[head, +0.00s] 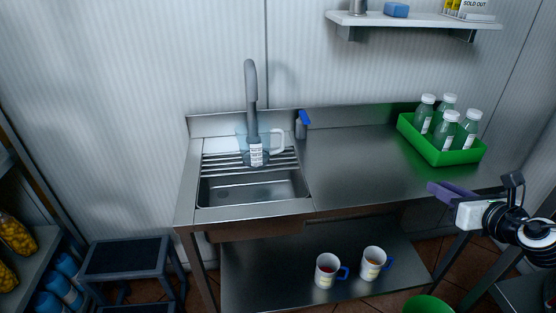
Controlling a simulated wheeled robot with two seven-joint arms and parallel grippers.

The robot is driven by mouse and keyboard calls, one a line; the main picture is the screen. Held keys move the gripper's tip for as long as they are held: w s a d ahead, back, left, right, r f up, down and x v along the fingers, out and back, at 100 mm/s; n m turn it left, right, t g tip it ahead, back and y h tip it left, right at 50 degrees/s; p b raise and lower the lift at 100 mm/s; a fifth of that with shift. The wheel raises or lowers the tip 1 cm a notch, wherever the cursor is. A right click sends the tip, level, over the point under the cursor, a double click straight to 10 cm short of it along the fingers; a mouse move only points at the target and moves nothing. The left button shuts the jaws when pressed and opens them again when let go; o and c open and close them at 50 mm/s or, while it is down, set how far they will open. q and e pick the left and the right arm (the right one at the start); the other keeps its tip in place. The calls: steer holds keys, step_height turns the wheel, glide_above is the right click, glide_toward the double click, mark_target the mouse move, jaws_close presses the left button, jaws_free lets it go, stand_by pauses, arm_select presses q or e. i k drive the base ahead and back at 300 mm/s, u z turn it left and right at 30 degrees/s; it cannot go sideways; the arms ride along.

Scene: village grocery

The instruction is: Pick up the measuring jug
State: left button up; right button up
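The measuring jug (244,153) is clear with a pale handle on its right side and a white label on its front. My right gripper (442,190) comes in from the right edge, far to the right of the jug, over the counter's right front edge. Its dark purple fingers show from the side, so I cannot tell whether they are apart. My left gripper is not in view.
A green crate (417,148) of clear bottles stands at the back right of the counter (345,171). A blue-topped spray bottle (301,127) stands right of the faucet. Two mugs sit on the lower shelf (258,272). A step stool (126,257) stands at left. The counter's middle is clear.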

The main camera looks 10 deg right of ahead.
mark_target(253, 137)
steer(key=k, duration=0.2)
steer(key=u, duration=2.05)
steer(key=i, duration=1.65)
steer(key=z, duration=2.35)
steer(key=i, duration=0.45)
